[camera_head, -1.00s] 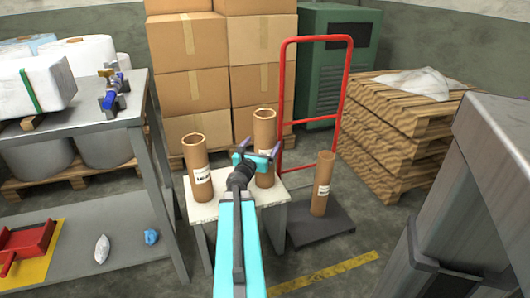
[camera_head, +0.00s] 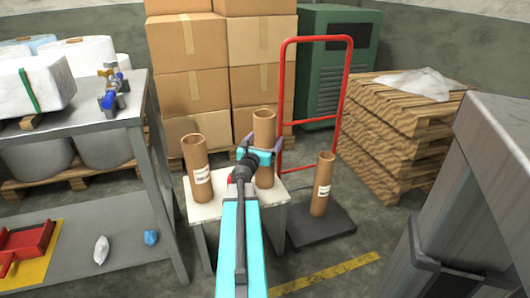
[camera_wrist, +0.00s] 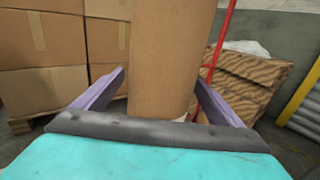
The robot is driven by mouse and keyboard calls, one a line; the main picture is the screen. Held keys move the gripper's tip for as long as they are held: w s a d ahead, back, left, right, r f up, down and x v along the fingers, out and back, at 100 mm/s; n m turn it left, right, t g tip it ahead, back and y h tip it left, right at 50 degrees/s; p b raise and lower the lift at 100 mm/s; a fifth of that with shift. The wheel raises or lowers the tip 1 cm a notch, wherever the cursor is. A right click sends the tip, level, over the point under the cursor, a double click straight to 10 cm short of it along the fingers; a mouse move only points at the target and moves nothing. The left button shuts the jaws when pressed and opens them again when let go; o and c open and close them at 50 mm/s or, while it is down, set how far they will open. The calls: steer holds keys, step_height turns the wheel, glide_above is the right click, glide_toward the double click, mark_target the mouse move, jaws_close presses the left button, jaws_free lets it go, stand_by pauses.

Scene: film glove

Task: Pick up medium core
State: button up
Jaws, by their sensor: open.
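Three brown cardboard cores with white labels are in the head view. One core (camera_head: 197,168) stands upright at the left of a small white-topped table (camera_head: 208,210). Another core (camera_head: 264,128) stands upright at that table's back right. A third, narrower core (camera_head: 322,184) stands on the dark platform of a red hand truck. My gripper (camera_head: 262,150) is open at the back-right core. In the wrist view that core (camera_wrist: 168,60) rises between my two purple fingers (camera_wrist: 158,95), one on each side. The core's lower part is hidden behind my gripper. I cannot read the labels.
The red hand truck (camera_head: 283,95) stands behind and right of the table. A grey metal workbench (camera_head: 75,122) is at the left. Stacked boxes (camera_head: 190,60) stand behind, wooden pallets (camera_head: 395,150) at the right. A grey metal cabinet (camera_head: 490,180) is close on the right.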

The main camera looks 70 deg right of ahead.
steer(key=c, duration=1.6)
steer(key=shift+r, duration=0.1)
step_height(320, 180, up, 18)
steer(key=p, duration=0.7)
steer(key=shift+p, duration=0.35)
